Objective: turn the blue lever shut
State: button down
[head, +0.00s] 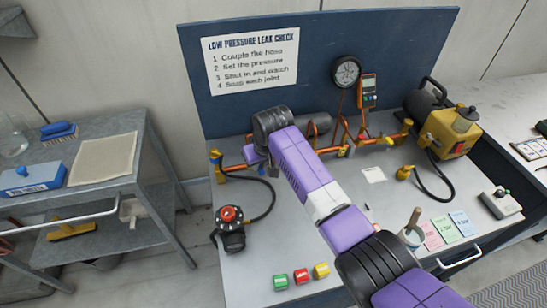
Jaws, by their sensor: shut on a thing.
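My arm reaches up and left across the bench to the orange pipework (234,168). My gripper (254,157), its purple body partly showing, is at the left part of this pipework, below my black wrist. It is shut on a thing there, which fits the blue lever. The fingertips and the lever's grip are hidden by my wrist, so the lever's angle cannot be told.
A pressure gauge (346,72) and an orange meter (369,88) stand behind the pipework. A yellow pump (450,132) is at the right. A black regulator with a red knob (230,216) and several colored blocks (301,276) are nearer. A grey cart (130,190) stands left.

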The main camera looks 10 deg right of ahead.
jog(key=shift+s+a+m+h, duration=0.15)
jog(key=shift+a+m+h, duration=0.25)
jog(key=shift+m, duration=0.6)
jog(key=shift+a, duration=0.1)
jog(key=c, duration=1.4)
grip_release()
jog(key=shift+o, duration=0.2)
jog(key=v, duration=0.7)
jog(key=shift+s+r, duration=0.2)
jog(key=shift+r, duration=0.15)
